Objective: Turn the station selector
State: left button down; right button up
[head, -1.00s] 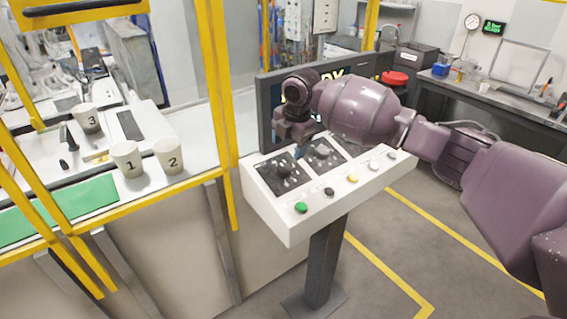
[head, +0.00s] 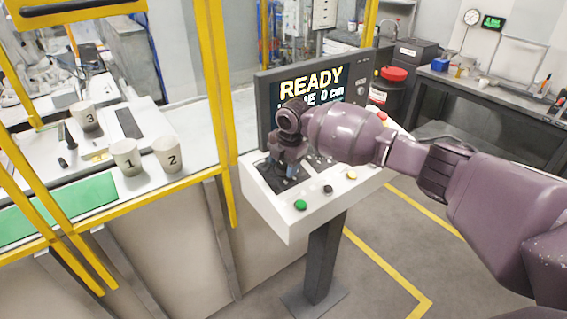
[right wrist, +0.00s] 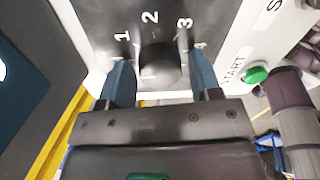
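The station selector is a dark round knob (right wrist: 160,62) on a black plate marked 1, 2, 3 and another numeral partly covered by a finger. It shows in the right wrist view between the two blue fingers of my right gripper (right wrist: 162,72). The fingers are open, one on each side of the knob, with a visible gap on both sides. In the head view my right gripper (head: 285,168) points down over the left dial plate of the white control panel (head: 270,212) and hides the knob. My left gripper is not in view.
A screen (head: 312,88) reading READY stands behind the panel. A green button (head: 300,205), a black one (head: 328,189) and a yellow one (head: 351,175) line its front, and a red one (head: 378,113) is behind my arm. Numbered cups (head: 168,154) stand left, behind yellow framing.

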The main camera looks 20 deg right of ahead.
jog(key=c, duration=0.7)
